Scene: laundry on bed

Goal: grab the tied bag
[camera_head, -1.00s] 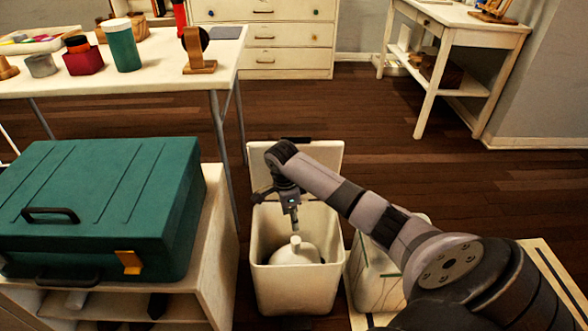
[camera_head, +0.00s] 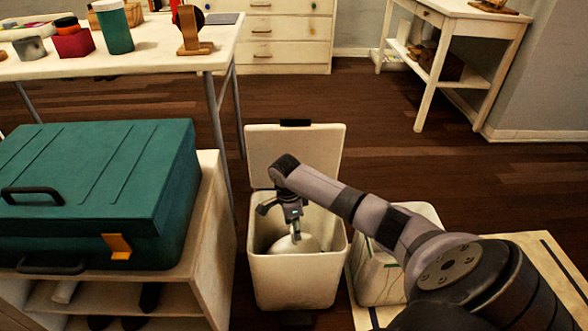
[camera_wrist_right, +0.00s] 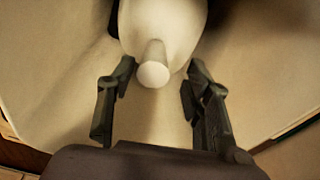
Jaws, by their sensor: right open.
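The tied bag (camera_head: 292,244) is white and rounded and sits inside an open white bin (camera_head: 297,286). Its pale, knob-like tied top (camera_wrist_right: 153,68) shows in the right wrist view, just ahead of and between my fingers. My right gripper (camera_head: 295,232) reaches down into the bin from above, and it hides part of the bag's top in the head view. In the right wrist view the two dark fingers of my right gripper (camera_wrist_right: 155,88) are apart, one on each side of the knob, with nothing clamped. My left gripper is out of view.
The bin's lid (camera_head: 293,155) stands raised at the back. A second white container (camera_head: 382,277) stands right of the bin, under my right arm. A green case (camera_head: 95,190) lies on a shelf unit at left. Wooden floor beyond is clear.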

